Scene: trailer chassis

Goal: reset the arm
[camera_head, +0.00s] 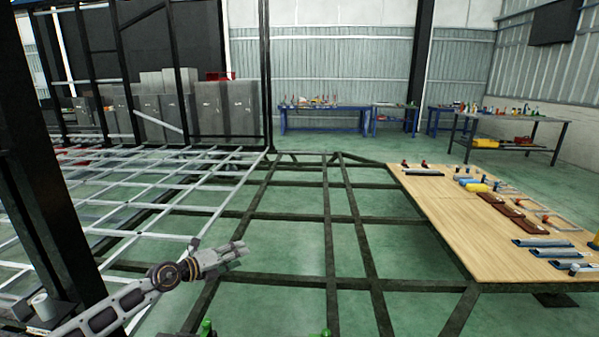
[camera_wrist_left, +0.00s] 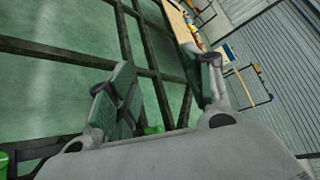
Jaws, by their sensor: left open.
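My left arm comes in from the lower left in the head view, and its gripper (camera_head: 236,250) hangs over the dark chassis frame (camera_head: 330,215). In the left wrist view, the two fingers of my left gripper (camera_wrist_left: 165,95) stand wide apart with nothing between them. The chassis bars and green floor show behind the fingers. My right gripper is not in view.
A wooden table (camera_head: 440,215) with several tools stands at the right. A dark post (camera_head: 45,215) rises close to my left arm. Light metal bars (camera_head: 150,180) lie left. Blue workbenches (camera_head: 325,118) stand at the back. The space above the chassis middle is clear.

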